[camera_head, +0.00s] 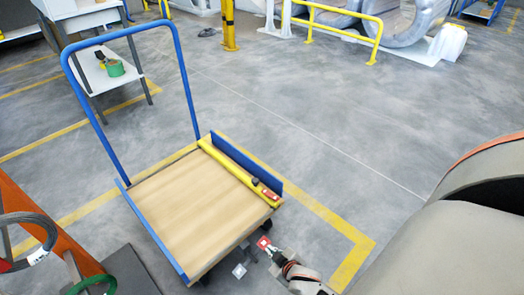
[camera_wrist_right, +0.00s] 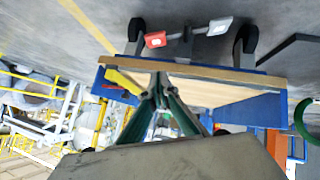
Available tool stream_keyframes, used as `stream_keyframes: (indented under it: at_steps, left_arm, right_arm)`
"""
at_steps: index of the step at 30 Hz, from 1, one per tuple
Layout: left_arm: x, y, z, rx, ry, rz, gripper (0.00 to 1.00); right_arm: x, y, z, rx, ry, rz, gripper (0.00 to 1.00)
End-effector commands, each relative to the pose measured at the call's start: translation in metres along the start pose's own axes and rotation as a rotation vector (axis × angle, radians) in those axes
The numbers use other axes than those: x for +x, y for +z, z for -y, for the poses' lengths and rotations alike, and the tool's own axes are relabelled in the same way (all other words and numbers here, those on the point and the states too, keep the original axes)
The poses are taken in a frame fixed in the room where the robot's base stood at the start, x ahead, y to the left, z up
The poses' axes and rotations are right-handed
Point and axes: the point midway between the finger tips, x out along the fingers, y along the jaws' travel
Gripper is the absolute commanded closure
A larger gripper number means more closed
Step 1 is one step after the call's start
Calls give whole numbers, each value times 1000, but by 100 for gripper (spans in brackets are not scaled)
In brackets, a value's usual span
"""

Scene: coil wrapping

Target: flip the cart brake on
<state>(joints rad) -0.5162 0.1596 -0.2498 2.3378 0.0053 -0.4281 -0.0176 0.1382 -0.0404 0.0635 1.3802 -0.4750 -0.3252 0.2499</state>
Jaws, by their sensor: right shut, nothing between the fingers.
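The cart has a blue push handle (camera_head: 131,38) and a wooden deck (camera_head: 190,207); the deck also shows in the right wrist view (camera_wrist_right: 215,93). At its near end, below the deck edge, are a red brake pedal (camera_head: 264,243) and a pale grey pedal (camera_head: 239,271). The wrist view shows the red pedal (camera_wrist_right: 155,39) and pale pedal (camera_wrist_right: 220,25) on a bar between two black wheels. My right gripper (camera_head: 275,252) is shut and empty, close beside the red pedal in the head view; I cannot tell whether they touch. My left gripper is not in view.
A long yellow tool (camera_head: 230,168) lies along the deck beside a blue side panel (camera_head: 246,162). An orange frame (camera_head: 45,225) with a cable stands at lower left. A white table (camera_head: 105,70) is behind the cart. Open floor lies to the right.

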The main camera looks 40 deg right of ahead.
Motion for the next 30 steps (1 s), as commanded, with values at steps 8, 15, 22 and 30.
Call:
stream_keyframes:
  at_steps: [8, 15, 22, 30]
  left_arm:
    - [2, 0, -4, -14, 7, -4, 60]
    - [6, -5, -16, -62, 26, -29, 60]
    - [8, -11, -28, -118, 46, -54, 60]
    - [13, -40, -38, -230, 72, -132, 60]
  right_arm:
    - [13, 4, 1, -2, -1, 4, 100]
    - [52, 11, 4, -3, -4, 12, 100]
    - [92, 11, 4, -4, -4, 13, 100]
    - [121, 31, 4, -3, -4, 13, 100]
